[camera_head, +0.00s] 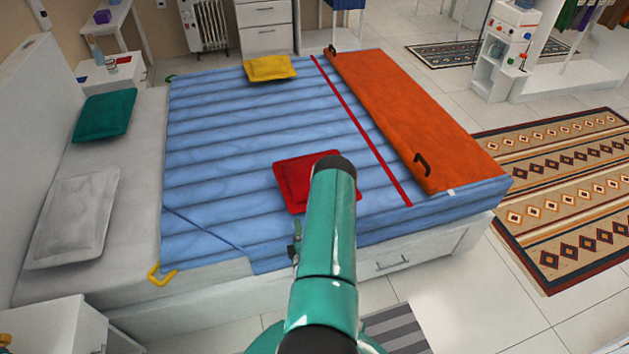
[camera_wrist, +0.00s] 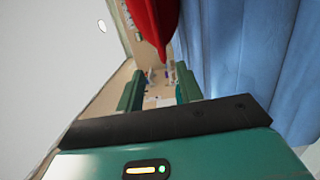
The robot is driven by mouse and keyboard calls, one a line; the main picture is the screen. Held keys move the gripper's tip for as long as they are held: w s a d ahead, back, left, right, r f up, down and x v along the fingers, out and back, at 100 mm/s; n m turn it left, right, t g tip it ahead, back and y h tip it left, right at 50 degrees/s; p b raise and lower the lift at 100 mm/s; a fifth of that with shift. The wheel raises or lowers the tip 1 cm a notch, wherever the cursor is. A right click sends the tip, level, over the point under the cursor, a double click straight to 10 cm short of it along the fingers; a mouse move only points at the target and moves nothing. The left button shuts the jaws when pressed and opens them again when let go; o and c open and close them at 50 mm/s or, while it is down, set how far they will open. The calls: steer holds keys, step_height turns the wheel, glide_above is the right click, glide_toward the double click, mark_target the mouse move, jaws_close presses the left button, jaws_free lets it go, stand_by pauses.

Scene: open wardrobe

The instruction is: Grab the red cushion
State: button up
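The red cushion (camera_head: 292,184) lies on the blue bed cover near the front edge of the bed in the head view. My teal arm covers its right part. In the wrist view the red cushion (camera_wrist: 153,22) hangs into the top of the picture, beyond the fingertips. My gripper (camera_wrist: 159,84) shows two green fingers standing apart, with only the room's background between them. It is open and empty. The cushion's lower tip shows near the space between the fingers; I cannot tell whether they touch.
The blue cover (camera_head: 230,135) spreads over the bed. A yellow cushion (camera_head: 270,68), an orange folded blanket (camera_head: 410,115), a teal pillow (camera_head: 105,115) and a grey pillow (camera_head: 75,218) lie on the bed. A white nightstand (camera_head: 55,325) stands front left. Patterned rugs (camera_head: 570,195) cover floor at right.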

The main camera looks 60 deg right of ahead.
steer(key=shift+x, duration=2.75)
steer(key=shift+f, duration=0.1)
jaws_close()
